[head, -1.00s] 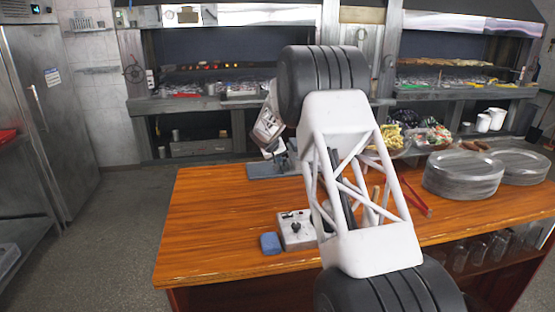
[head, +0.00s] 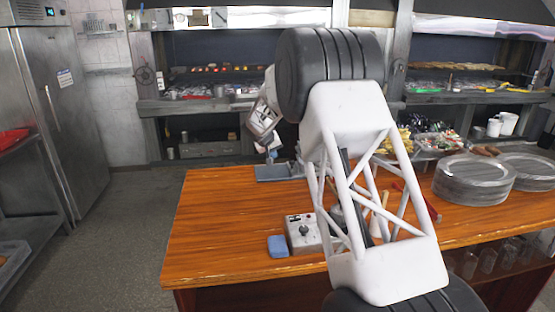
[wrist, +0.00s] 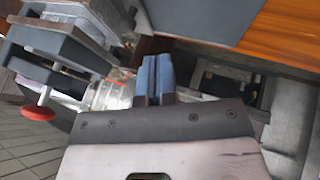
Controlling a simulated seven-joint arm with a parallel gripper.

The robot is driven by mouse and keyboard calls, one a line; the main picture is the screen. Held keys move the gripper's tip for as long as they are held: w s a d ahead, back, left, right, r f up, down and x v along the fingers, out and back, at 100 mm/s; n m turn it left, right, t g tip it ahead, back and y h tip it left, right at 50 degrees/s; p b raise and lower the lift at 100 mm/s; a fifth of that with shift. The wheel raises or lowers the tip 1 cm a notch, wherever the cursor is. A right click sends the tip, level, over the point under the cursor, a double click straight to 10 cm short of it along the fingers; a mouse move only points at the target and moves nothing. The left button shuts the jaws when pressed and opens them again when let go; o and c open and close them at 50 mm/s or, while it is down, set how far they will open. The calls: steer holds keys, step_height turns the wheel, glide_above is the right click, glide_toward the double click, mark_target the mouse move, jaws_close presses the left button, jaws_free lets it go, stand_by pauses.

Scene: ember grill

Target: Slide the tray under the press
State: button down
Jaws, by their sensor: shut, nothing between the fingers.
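A flat grey plate (head: 275,174), which looks like the tray or a base plate, lies at the far left edge of the wooden table. Its blue-grey surface fills the top of the wrist view (wrist: 195,14). My gripper (head: 272,153) is by the plate's far side, partly hidden by my arm. In the wrist view its blue fingers (wrist: 151,78) are shut and empty, apart from the plate's edge. A device of dark blocks with a red knob (wrist: 37,113) stands at left in the wrist view. It may be the press; I cannot tell surely.
A control box (head: 303,232) and a blue sponge (head: 279,246) sit near the table's front edge. Stacked plates (head: 474,178) and food bowls stand at right. The left part of the wooden tabletop (head: 225,225) is clear. Grills (head: 205,100) line the back wall.

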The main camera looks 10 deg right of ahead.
steer(key=shift+v, duration=1.9)
steer(key=s+d+r+g+y, duration=0.1)
steer(key=s+r, duration=0.3)
steer(key=s, duration=0.8)
steer(key=s+d+r, duration=0.2)
steer(key=s+r, duration=0.3)
steer(key=s, duration=0.6)
steer(key=s+d+r+g+y, duration=0.1)
steer(key=s+r, duration=0.3)
steer(key=s, duration=0.8)
steer(key=s+f+y, duration=0.1)
steer(key=s+f, duration=0.2)
steer(key=s, duration=1.5)
steer(key=s+f+m+y, duration=0.1)
steer(key=s+f, duration=0.2)
steer(key=s, duration=1.6)
steer(key=shift+a+f+g, duration=0.3)
steer(key=shift+a+f, duration=0.1)
steer(key=shift+a, duration=0.05)
